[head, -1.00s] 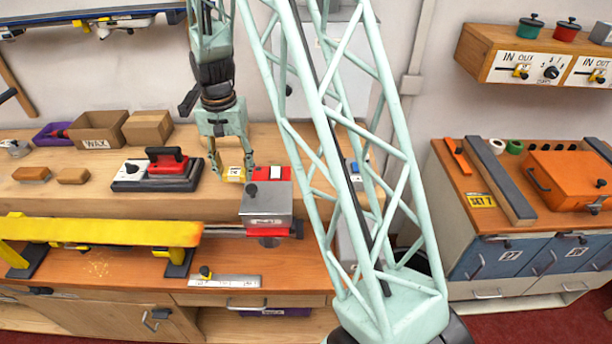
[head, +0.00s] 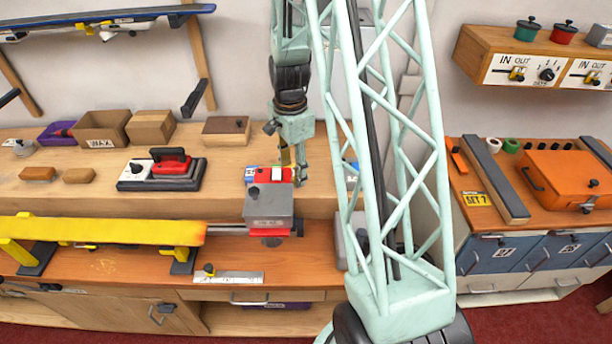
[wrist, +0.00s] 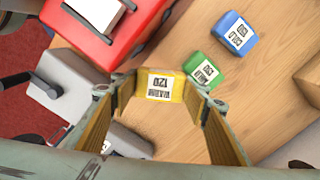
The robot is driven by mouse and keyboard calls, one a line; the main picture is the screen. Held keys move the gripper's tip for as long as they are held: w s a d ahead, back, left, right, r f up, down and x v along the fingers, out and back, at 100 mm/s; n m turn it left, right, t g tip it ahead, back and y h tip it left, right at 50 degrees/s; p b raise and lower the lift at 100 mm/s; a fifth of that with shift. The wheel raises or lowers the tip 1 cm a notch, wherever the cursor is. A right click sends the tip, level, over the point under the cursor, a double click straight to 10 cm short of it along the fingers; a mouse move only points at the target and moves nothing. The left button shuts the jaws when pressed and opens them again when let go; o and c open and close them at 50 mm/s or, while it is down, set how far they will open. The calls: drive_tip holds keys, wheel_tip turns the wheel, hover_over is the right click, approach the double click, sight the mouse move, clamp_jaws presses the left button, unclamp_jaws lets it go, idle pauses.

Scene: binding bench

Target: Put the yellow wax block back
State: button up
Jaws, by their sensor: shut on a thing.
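The yellow wax block (wrist: 160,87) has a white printed label and sits between the fingers of my gripper (wrist: 160,98) in the wrist view. My gripper is shut on it. In the head view my gripper (head: 292,172) is over the back bench beside the red-and-grey machine, and only a small part of the yellow block (head: 284,157) shows. In the wrist view a green block (wrist: 203,71) lies just beyond the yellow one and a blue block (wrist: 235,35) farther right, both labelled. An open cardboard box marked WAX (head: 103,128) stands at the back left.
The machine's red part (wrist: 95,20) is close to the held block in the wrist view; its grey body (head: 268,206) overhangs the bench's front edge. A red-handled device (head: 163,170) and a brown box (head: 226,130) stand left.

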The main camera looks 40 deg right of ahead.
drive_tip(key=s+m, duration=0.2)
drive_tip(key=s, duration=0.2)
drive_tip(key=shift+s+d+m, duration=0.15)
drive_tip(key=shift+d+m, duration=0.1)
drive_tip(key=shift+m, duration=0.15)
drive_tip(key=s+a+m, duration=0.3)
drive_tip(key=s, duration=0.4)
drive_tip(key=shift+a+r+m+p, duration=0.15)
drive_tip(key=shift+a+m+p, duration=0.15)
drive_tip(key=shift+m, duration=0.1)
drive_tip(key=w+d, duration=0.3)
drive_tip(key=w, duration=0.1)
drive_tip(key=w+d+f+p, duration=0.1)
drive_tip(key=w+d, duration=0.2)
drive_tip(key=w, duration=0.1)
drive_tip(key=w+d, duration=0.3)
drive_tip(key=w, duration=0.1)
drive_tip(key=shift+f+p, duration=0.2)
drive_tip(key=shift+p, duration=0.15)
drive_tip(key=shift+d, duration=0.1)
drive_tip(key=shift+w+d, duration=0.25)
drive_tip(key=shift+w, duration=0.05)
drive_tip(key=shift+f, duration=1.8)
drive_tip(key=shift+f, duration=0.2)
